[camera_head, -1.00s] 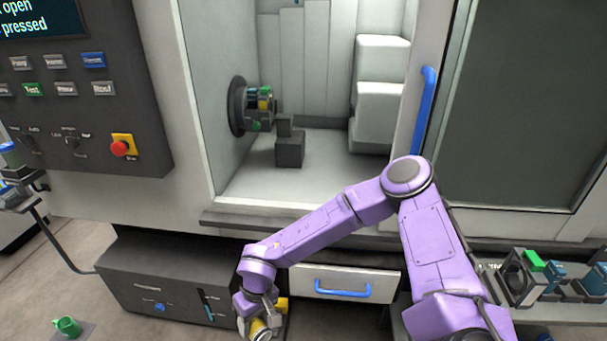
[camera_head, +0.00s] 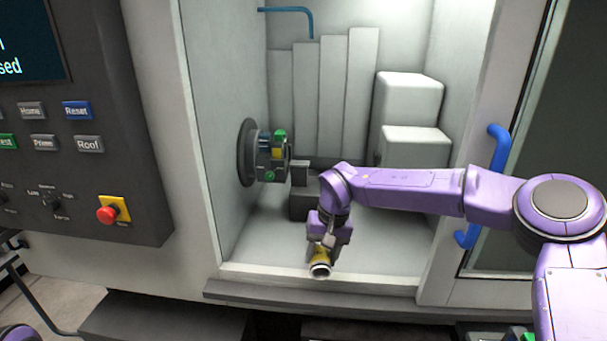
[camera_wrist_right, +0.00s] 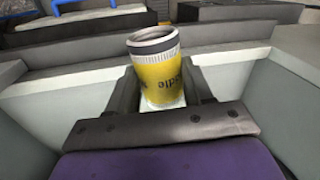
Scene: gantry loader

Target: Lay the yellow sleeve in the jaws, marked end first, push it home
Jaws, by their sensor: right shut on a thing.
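The yellow sleeve (camera_head: 320,262) is held in my right gripper (camera_head: 322,248), at the front sill of the machine opening. In the right wrist view the sleeve (camera_wrist_right: 158,78) stands between the two fingers (camera_wrist_right: 165,92), with a pale ribbed band and an open rim at its far end and dark lettering on its side. Which end is the marked one I cannot tell. The jaws (camera_head: 272,158) sit on a dark round chuck on the left inner wall, behind and left of the gripper, apart from the sleeve. My left gripper is out of view.
A dark block (camera_head: 304,203) stands on the chamber floor beside the jaws, partly behind my right arm. White stepped blocks (camera_head: 414,105) fill the back right. The door with a blue handle (camera_head: 500,148) is at the right. The control panel (camera_head: 75,140) is at the left.

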